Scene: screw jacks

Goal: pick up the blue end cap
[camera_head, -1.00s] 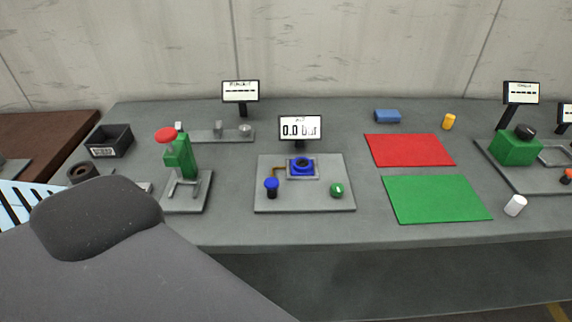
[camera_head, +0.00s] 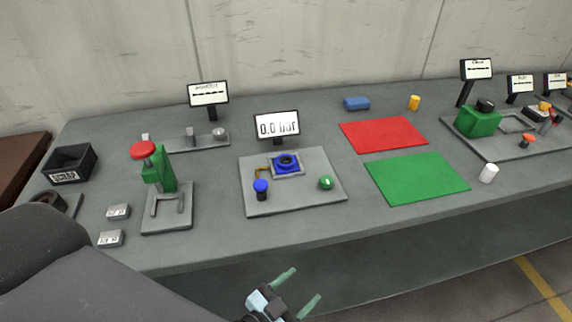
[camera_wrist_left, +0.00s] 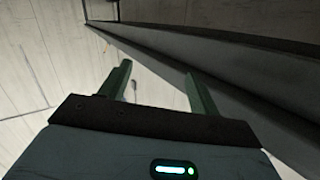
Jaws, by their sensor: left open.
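A small blue block-like piece (camera_head: 357,103) lies at the back of the bench, behind the red mat. I cannot tell for sure which of these is the blue end cap. My left gripper (camera_head: 297,292) is open and empty at the bottom of the head view, in front of and apart from the bench. Its two green fingers also show spread in the left wrist view (camera_wrist_left: 158,82), with nothing between them. My right gripper is not in view.
The grey plate (camera_head: 326,200) carries a blue knob and a green button. A green press with a red knob (camera_head: 159,175) stands left. A green mat (camera_head: 417,178), a red mat (camera_head: 384,134), a yellow cylinder (camera_head: 414,103) and a white cylinder (camera_head: 488,173) lie right.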

